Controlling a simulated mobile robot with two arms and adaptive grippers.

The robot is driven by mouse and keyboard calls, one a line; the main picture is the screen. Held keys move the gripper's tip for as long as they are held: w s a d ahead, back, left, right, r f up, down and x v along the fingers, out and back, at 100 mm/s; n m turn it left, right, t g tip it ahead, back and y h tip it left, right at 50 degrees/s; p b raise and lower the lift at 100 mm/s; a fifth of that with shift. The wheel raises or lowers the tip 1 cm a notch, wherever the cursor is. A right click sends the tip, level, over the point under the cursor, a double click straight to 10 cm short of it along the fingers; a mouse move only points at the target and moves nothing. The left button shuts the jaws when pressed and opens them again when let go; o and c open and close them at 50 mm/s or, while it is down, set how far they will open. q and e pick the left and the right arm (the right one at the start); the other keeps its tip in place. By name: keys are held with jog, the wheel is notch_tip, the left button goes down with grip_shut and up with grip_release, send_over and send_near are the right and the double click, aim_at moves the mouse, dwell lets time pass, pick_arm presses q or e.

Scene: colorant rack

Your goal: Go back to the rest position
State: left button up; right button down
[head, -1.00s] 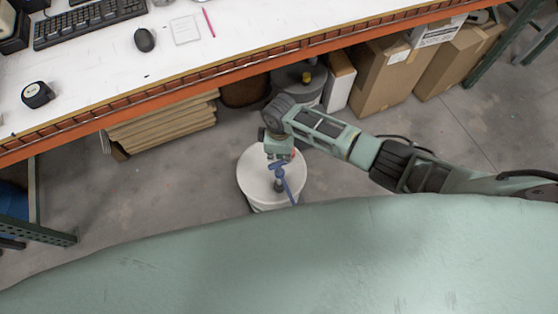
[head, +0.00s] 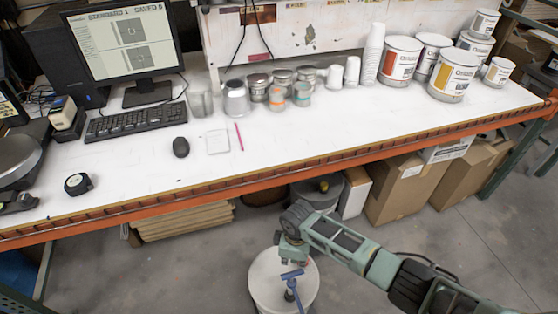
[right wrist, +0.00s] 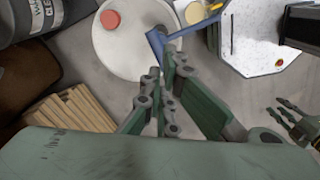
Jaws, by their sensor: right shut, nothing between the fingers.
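My right gripper (head: 291,262) hangs over a white bucket (head: 265,289) on the floor below the bench. In the right wrist view its fingers (right wrist: 162,80) are shut with nothing between them. A blue tool (head: 292,274) with a T-shaped top stands at the bucket, just below the gripper. In the right wrist view the blue tool (right wrist: 157,42) lies just beyond the fingertips, and I cannot tell whether they touch. What looks like my left gripper (right wrist: 291,122) shows small at the right edge of that view; its opening is unclear. The head view does not show it.
The white bench (head: 290,152) has an orange front edge and carries a monitor (head: 128,42), keyboard (head: 135,121), mouse (head: 181,147), tape measure (head: 78,184) and several paint cans. Cardboard boxes (head: 403,194) stand beneath it. Grey floor is open at the right.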

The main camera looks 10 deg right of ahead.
jog(key=s+a+r+m+t+y, duration=0.1)
jog(key=s+a+r+m+y, duration=0.15)
jog(key=s, duration=0.35)
jog(key=s+a+r+m+y, duration=0.1)
jog(key=s+a+r+m, duration=0.15)
jog(key=s, duration=0.35)
jog(key=s+d+r+m+t+h, duration=0.1)
jog(key=s+d+r+m+h, duration=0.1)
jog(key=s+d+r+m, duration=0.45)
jog(key=s+d+r+m+t+h, duration=0.1)
jog(key=s+d+r+t, duration=0.3)
jog(key=d, duration=0.6)
notch_tip(320, 180, down, 30)
jog(key=r+g+b, duration=0.1)
jog(key=g+b, duration=0.3)
jog(key=s+d+f+g+b, duration=0.1)
jog(key=s+d+f+b, duration=0.1)
jog(key=s+f, duration=1.5)
notch_tip(320, 180, down, 2)
jog(key=shift+s+f+n+b, duration=0.1)
jog(key=shift+s+n+b, duration=0.25)
jog(key=shift+b, duration=0.1)
